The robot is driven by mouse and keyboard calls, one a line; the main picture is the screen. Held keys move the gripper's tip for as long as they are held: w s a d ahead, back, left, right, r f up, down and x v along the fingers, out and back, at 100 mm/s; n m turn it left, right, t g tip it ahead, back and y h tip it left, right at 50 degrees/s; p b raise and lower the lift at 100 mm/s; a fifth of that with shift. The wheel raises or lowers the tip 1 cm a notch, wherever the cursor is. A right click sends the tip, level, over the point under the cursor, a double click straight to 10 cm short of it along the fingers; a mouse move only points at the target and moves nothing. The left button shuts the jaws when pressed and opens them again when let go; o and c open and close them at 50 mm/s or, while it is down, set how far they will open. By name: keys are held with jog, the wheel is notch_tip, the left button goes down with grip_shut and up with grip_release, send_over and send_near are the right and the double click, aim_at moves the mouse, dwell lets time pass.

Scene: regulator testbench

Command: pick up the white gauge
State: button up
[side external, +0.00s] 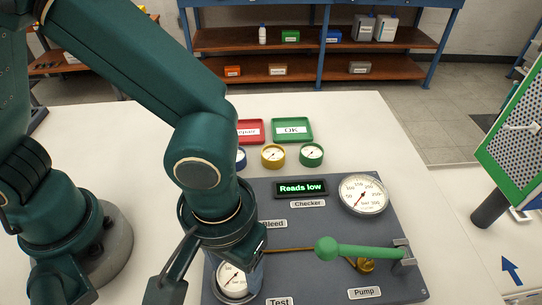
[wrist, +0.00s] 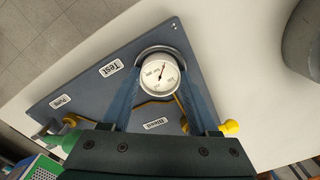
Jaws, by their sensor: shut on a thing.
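The white gauge (wrist: 160,72) has a round white dial with a dark needle. In the wrist view it sits between the two fingers of my gripper (wrist: 159,82), which is shut on it. In the side view the white gauge (side external: 232,281) shows at the bottom, below my gripper (side external: 236,262), partly hidden by it. The gauge is at the test end of the grey-blue board (side external: 390,268), close to the "Test" label (side external: 279,301). A grey curved rim shows around its far side in the wrist view. I cannot tell whether it is clear of the board.
The checker display (side external: 301,188) reads "Reads low". A large gauge (side external: 363,194) and a green pump handle (side external: 360,250) stand on the board. Behind it are blue, yellow (side external: 273,156) and green (side external: 311,155) gauges, a red tray (side external: 251,131) and a green "OK" tray (side external: 292,130).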

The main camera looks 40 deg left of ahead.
aim_at(237, 273)
jog(key=shift+r, duration=0.1)
jog(key=shift+r, duration=0.6)
grip_shut()
notch_tip(237, 273, up, 2)
jog(key=shift+r, duration=0.25)
jog(key=w+a+r, duration=0.6)
jog(key=a+r, duration=0.1)
jog(key=a, duration=0.3)
notch_tip(237, 273, up, 10)
jog(key=shift+s+a, duration=0.15)
jog(key=shift+s, duration=0.05)
